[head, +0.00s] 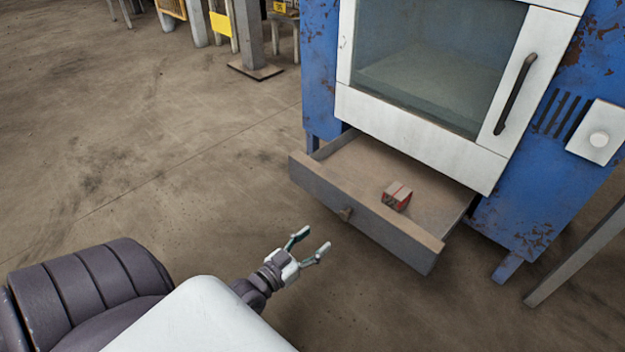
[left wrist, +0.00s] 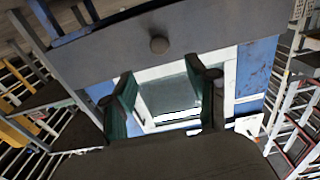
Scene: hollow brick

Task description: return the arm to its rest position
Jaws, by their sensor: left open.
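My left gripper (head: 308,246) is open and empty in the head view, in front of the pulled-out drawer and apart from it. In the left wrist view its two green-padded fingers (left wrist: 168,100) stand apart with nothing between them. A small red and grey hollow brick (head: 397,196) lies inside the open drawer (head: 365,214), towards its front right. The drawer front with its round knob (left wrist: 159,45) also shows across the top of the left wrist view. My right gripper is not in view.
A rusty blue cabinet (head: 321,68) with a closed white-framed glass door (head: 410,125) stands above the drawer. A slanted grey bar (head: 580,255) is at the right. Posts and a yellow sign (head: 221,24) stand at the back. The floor (head: 180,170) to the left is clear.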

